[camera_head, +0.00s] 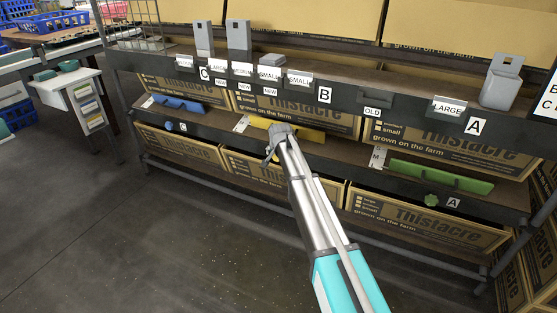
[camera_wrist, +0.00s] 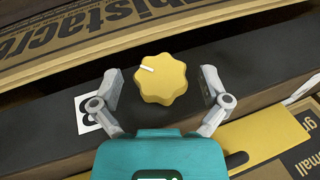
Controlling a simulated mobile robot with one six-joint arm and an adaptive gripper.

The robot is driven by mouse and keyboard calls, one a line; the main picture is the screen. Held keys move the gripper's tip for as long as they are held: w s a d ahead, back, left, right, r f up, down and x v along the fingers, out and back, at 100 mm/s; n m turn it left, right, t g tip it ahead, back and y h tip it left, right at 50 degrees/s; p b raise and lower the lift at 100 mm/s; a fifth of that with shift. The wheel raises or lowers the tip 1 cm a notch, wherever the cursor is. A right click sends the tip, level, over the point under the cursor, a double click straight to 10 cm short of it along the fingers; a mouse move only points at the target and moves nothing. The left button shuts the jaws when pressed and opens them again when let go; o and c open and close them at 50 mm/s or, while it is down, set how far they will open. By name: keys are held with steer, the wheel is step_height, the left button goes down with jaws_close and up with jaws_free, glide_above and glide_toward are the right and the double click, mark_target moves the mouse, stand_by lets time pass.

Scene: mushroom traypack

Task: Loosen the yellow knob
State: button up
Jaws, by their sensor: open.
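The yellow knob (camera_wrist: 165,85) is a lobed dial with a short white mark toward its upper left. It sits on the dark front rail of the shelf in the wrist view. My gripper (camera_wrist: 161,79) is open, with one finger on the left and one on the right of the knob. Gaps show on both sides, so the fingers look apart from it. In the head view my gripper (camera_head: 272,147) is at the middle shelf's front rail and hides the knob. The yellow panel (camera_head: 311,136) with a handle lies on the shelf just behind; it also shows in the wrist view (camera_wrist: 262,142).
A green panel (camera_head: 440,178) and green knob (camera_head: 431,201) are to the right, a blue panel (camera_head: 178,103) and blue knob (camera_head: 169,126) to the left. Cardboard boxes (camera_head: 254,171) fill the levels above and below. The floor (camera_head: 150,240) in front is clear.

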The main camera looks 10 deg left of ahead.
steer(key=c, duration=1)
steer(key=shift+d, duration=0.55)
steer(key=shift+c, duration=0.7)
steer(key=shift+a, duration=0.35)
